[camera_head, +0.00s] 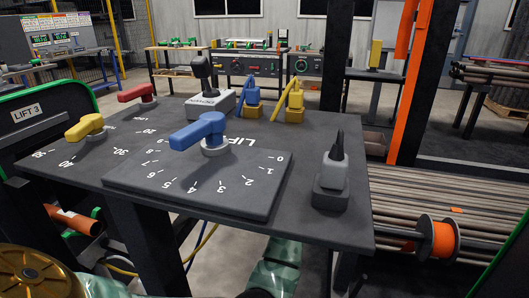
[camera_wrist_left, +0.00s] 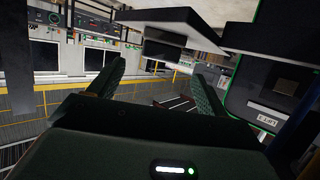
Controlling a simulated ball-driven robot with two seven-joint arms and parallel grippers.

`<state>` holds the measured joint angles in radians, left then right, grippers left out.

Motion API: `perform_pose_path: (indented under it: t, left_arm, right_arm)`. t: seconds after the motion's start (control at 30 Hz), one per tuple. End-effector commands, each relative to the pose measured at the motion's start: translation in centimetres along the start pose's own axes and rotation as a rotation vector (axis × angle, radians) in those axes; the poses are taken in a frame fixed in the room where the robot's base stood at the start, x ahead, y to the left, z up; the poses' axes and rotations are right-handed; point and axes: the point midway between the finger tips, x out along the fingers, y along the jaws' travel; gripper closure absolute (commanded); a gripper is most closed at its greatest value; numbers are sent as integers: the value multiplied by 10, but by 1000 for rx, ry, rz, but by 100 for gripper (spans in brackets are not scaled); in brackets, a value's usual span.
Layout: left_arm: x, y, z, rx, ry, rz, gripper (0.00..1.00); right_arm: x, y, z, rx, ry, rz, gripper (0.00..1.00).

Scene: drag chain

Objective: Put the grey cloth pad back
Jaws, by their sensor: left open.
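I cannot make out a grey cloth pad in either view. My left gripper (camera_wrist_left: 160,72) shows in the left wrist view, its two dark green fingers spread apart with nothing between them. Beyond the fingers are a dark slab and a panel, seen tilted. In the head view, green and gold parts of my own arms show along the bottom edge, but no fingertips are visible. My right gripper is not in view.
A dark control table (camera_head: 340,232) fills the middle of the head view. It carries a blue lever (camera_head: 199,131), a red lever (camera_head: 137,92), a yellow lever (camera_head: 86,127) and a grey block with a black tip (camera_head: 331,187). An orange spool (camera_head: 437,238) stands at right.

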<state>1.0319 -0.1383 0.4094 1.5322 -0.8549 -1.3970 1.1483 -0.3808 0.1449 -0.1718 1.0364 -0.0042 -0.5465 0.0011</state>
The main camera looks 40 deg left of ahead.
Motion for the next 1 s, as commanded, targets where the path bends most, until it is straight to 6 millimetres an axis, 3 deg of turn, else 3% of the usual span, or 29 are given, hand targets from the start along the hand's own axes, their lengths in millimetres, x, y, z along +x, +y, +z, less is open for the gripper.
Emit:
perform_pose_path:
  t: [0.1, 0.23, 0.9, 1.0]
  left_arm:
    - [-20, 0, -2, -1, -1, 3, 23]
    - [-30, 0, -1, 0, 0, 0, 23]
    - [-31, 0, 0, 24, 1, 1, 23]
    - [-32, 17, 0, 97, 15, 85, 23]
  right_arm:
    - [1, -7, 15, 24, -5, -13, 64]
    - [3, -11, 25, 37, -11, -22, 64]
    - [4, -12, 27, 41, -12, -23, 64]
    - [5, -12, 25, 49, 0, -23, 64]
